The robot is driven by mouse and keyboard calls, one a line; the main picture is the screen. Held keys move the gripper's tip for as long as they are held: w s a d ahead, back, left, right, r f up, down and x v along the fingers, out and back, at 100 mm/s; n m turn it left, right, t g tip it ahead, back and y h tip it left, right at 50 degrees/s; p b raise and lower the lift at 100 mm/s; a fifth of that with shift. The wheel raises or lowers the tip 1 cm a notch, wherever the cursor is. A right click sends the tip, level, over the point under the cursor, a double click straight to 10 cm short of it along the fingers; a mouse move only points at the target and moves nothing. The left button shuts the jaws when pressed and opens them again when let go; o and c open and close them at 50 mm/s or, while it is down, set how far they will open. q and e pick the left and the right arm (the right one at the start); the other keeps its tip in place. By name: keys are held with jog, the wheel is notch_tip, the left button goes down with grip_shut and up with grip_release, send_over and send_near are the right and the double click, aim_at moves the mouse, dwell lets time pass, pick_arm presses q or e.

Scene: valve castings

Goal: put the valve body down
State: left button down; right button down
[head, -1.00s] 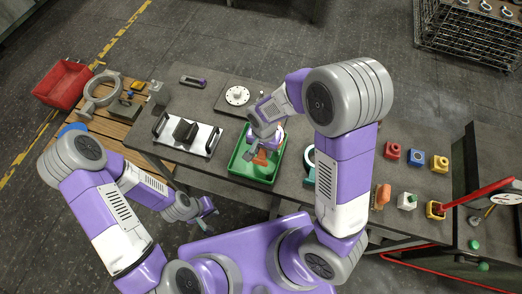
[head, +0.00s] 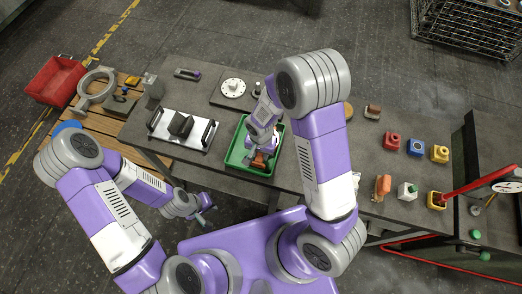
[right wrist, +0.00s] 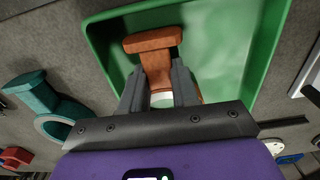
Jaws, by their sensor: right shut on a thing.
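The orange-brown valve body (right wrist: 154,55) is between the fingers of my right gripper (right wrist: 158,88), which is shut on it. In the right wrist view its flanged end points away from the gripper, and a pale ring shows between the fingers. In the head view, my right gripper (head: 257,150) is over the green tray (head: 236,158), with the valve body (head: 260,160) low inside the tray's outline. I cannot tell whether it touches the tray floor. My left gripper (head: 204,205) is off the bench's front edge, away from the tray; its jaws are too small to read.
A silver plate with handles (head: 165,134) stands left of the tray, and a round white flange (head: 233,88) lies behind it. A teal casting (right wrist: 45,105) lies beside the tray. Several coloured parts, including a red one (head: 393,141), stand at right. A red bin (head: 55,82) is far left.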

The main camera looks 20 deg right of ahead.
jog(key=c, duration=0.8)
grip_release()
jog(key=shift+s, duration=0.1)
jog(key=shift+o, duration=0.2)
notch_tip(320, 180, up, 12)
jog(key=p, duration=0.2)
jog(key=shift+p, duration=0.3)
